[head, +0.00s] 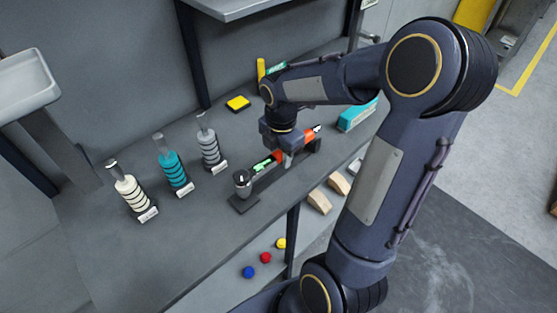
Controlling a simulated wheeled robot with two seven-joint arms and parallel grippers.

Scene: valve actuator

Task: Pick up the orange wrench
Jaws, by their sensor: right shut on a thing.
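My right gripper (287,158) points down over the grey bench and is shut on the orange wrench (309,134). Orange shows on both sides of the fingers, with a pale metal end towards the upper right. The gripper hides the wrench's middle. The wrench is at a long dark holder (268,181); I cannot tell whether it still touches it. A green-handled tool (262,165) lies in the same holder, just left of the fingers. My left gripper is not in view.
White, teal (173,168) and grey (209,147) ringed posts stand left on the bench (110,240). A yellow block (238,104) lies behind, and a teal box (356,115) stands right of the gripper. Wooden blocks and coloured balls lie on the lower shelf.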

